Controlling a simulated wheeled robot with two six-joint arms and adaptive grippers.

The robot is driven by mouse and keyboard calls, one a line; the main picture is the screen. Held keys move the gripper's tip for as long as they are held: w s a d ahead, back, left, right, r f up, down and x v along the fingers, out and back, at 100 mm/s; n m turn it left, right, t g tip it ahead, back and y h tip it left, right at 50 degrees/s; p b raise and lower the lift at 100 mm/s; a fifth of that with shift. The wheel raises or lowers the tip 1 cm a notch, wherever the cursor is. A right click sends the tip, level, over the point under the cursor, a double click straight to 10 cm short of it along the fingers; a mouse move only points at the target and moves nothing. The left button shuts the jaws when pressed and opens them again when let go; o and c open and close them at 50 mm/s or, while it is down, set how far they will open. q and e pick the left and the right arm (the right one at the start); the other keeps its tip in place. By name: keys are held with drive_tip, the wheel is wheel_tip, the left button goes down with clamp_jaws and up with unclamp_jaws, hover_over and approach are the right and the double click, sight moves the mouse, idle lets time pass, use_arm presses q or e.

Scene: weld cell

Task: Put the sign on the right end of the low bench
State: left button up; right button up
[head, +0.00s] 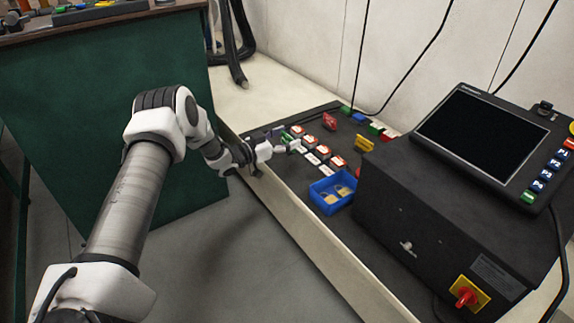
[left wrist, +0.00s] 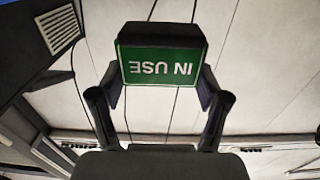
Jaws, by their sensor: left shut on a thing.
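The sign (left wrist: 160,66) is a green plate reading "IN USE" with a dark block along one edge. It appears upside down in the left wrist view. My left gripper (left wrist: 160,88) is shut on it, with one finger at each side. In the head view my left gripper (head: 283,147) is over the far part of the low bench (head: 306,231), near its front edge. The sign is small and hard to make out there. I cannot tell whether it touches the bench top. My right gripper is not in view.
A blue bin (head: 331,193) with brass-coloured padlocks stands on the bench beside a large black control box (head: 440,225) with a screen. Several red, green and yellow devices (head: 364,143) lie around the gripper. A green-sided workbench (head: 110,120) stands at left.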

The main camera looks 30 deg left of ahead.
sight(287, 152)
use_arm(q)
wheel_tip(287, 152, down, 6)
drive_tip(key=b, duration=0.3)
drive_tip(key=shift+r, duration=0.15)
drive_tip(key=shift+f, duration=0.25)
drive_tip(key=o, duration=1.1)
drive_tip(key=shift+o, duration=0.2)
drive_tip(key=shift+r, duration=0.1)
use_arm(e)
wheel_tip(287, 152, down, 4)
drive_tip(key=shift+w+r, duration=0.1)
